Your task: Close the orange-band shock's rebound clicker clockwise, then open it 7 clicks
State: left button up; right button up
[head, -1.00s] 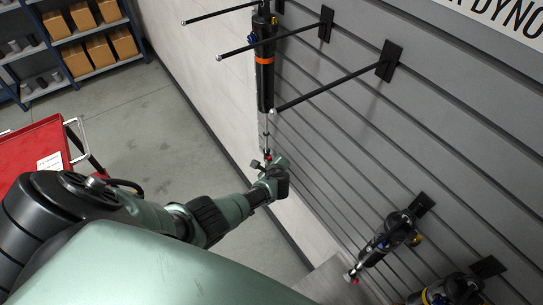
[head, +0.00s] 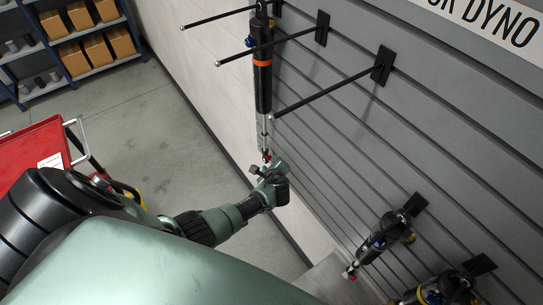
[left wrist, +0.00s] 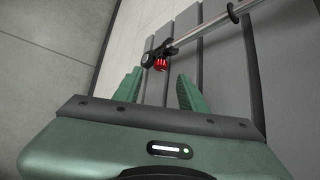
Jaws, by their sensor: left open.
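The orange-band shock (head: 262,75) hangs upright on the slatted wall in the head view, with its shaft pointing down. Its red rebound clicker (head: 266,157) is at the lower end. The clicker also shows in the left wrist view (left wrist: 161,64), beside a black end eye and below the silver shaft (left wrist: 205,32). My left gripper (head: 264,170) is just below the clicker. In the left wrist view its two green fingers (left wrist: 157,88) are apart with nothing between them, and the clicker lies just beyond their tips. My right gripper is out of view.
Black pegs (head: 330,92) stick out from the slatted wall near the shock. Other shocks hang lower right, one (head: 385,240) with a red end. A red cart (head: 32,150) and a shelf with boxes (head: 85,48) stand at left.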

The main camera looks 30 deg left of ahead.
pick_arm(q)
jog(key=v, duration=0.3)
jog(key=shift+s, duration=0.15)
dwell(0.4)
jog(key=s+d+f+n+g+h+b, duration=0.2)
jog(key=s+f+n+b, duration=0.1)
jog(key=s+f, duration=0.8)
jog(key=s+d+f+n+g+h+b, duration=0.2)
jog(key=s+f+n+b, duration=0.1)
jog(key=s+f, duration=0.8)
jog(key=s+d+f+n+g+h+b, duration=0.1)
jog(key=s+d+f+n+b, duration=0.1)
jog(key=s+f+n, duration=0.3)
jog(key=s+d+f+n+g+h+b, duration=0.1)
jog(key=s+f+n, duration=0.5)
jog(key=s+f, duration=0.6)
jog(key=s+d+g+b, duration=0.1)
jog(key=s+d+b, duration=0.1)
jog(key=s, duration=0.6)
jog(key=shift+h+b, duration=0.4)
jog(key=shift+b, duration=0.3)
